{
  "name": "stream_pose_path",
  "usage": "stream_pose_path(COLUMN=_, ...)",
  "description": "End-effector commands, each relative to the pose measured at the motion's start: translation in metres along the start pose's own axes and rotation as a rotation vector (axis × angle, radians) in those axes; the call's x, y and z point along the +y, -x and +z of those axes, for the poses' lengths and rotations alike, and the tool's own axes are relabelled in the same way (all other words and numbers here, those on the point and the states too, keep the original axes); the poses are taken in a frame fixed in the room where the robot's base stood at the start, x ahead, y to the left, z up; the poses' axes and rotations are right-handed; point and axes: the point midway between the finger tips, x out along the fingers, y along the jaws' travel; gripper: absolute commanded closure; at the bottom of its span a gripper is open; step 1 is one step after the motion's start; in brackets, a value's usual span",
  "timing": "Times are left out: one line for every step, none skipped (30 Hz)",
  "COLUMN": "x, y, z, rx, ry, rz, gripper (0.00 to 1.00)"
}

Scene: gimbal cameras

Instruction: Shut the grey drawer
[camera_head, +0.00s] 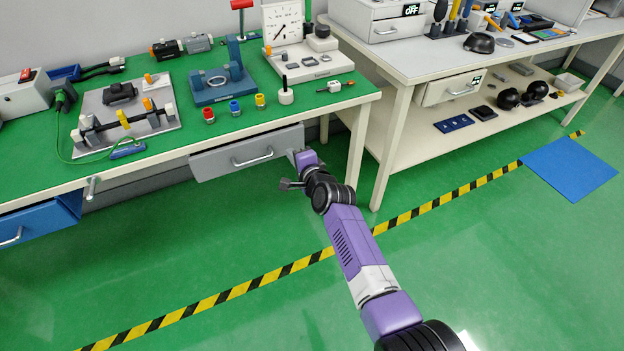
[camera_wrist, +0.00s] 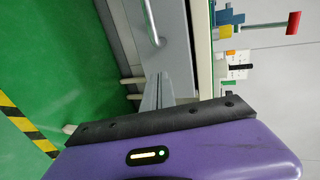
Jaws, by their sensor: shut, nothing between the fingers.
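The grey drawer (camera_head: 240,156) is under the green-topped workbench in the head view. Its front stands out from the frame beneath the bench top, and its metal handle (camera_head: 253,158) faces me. How far it stands out is hard to tell. My gripper (camera_head: 296,156) is at the right end of the drawer front, close to it. In the wrist view the grey drawer front (camera_wrist: 177,40) and its handle (camera_wrist: 152,24) lie ahead of my gripper (camera_wrist: 158,80). The fingers are shut with nothing between them. I cannot tell whether they touch the drawer.
A blue drawer (camera_head: 42,222) stands open at the bench's left. The bench top (camera_head: 230,119) holds tools and fixtures. A second bench (camera_head: 420,60) with its own drawer (camera_head: 450,89) stands right. The green floor in front, with a striped line (camera_head: 245,285), is clear.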

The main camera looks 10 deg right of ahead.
Motion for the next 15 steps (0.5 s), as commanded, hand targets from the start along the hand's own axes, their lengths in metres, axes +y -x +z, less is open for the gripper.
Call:
stream_pose_path(x=0.000, y=0.005, z=0.000, rx=0.000, ry=0.000, rz=0.002, gripper=1.00)
stream_pose_path(x=-0.001, y=0.008, z=0.000, rx=-0.001, ry=0.000, rz=0.000, gripper=1.00)
stream_pose_path(x=-0.001, y=0.013, z=0.001, rx=-0.001, ry=0.000, rz=0.002, gripper=1.00)
stream_pose_path(x=-0.001, y=0.016, z=0.001, rx=-0.001, ry=0.000, rz=0.002, gripper=1.00)
stream_pose_path(x=-0.001, y=0.020, z=0.001, rx=-0.001, ry=0.000, rz=0.002, gripper=1.00)
stream_pose_path(x=0.000, y=0.025, z=0.001, rx=-0.001, ry=0.000, rz=0.003, gripper=1.00)
stream_pose_path(x=-0.001, y=0.029, z=0.000, rx=-0.001, ry=0.000, rz=0.002, gripper=1.00)
stream_pose_path(x=0.000, y=0.033, z=0.001, rx=-0.001, ry=0.000, rz=0.002, gripper=1.00)
stream_pose_path(x=0.000, y=0.038, z=0.001, rx=-0.002, ry=0.000, rz=0.003, gripper=1.00)
stream_pose_path(x=0.000, y=0.043, z=0.001, rx=-0.002, ry=0.001, rz=0.003, gripper=1.00)
stream_pose_path(x=0.000, y=0.047, z=0.001, rx=-0.002, ry=0.001, rz=0.003, gripper=1.00)
stream_pose_path(x=-0.001, y=0.054, z=0.000, rx=0.000, ry=0.001, rz=0.002, gripper=1.00)
stream_pose_path(x=0.001, y=0.059, z=0.000, rx=0.000, ry=0.001, rz=0.004, gripper=1.00)
stream_pose_path(x=0.000, y=0.064, z=0.000, rx=0.000, ry=0.000, rz=0.003, gripper=1.00)
stream_pose_path(x=0.001, y=0.070, z=0.000, rx=-0.001, ry=0.000, rz=0.004, gripper=1.00)
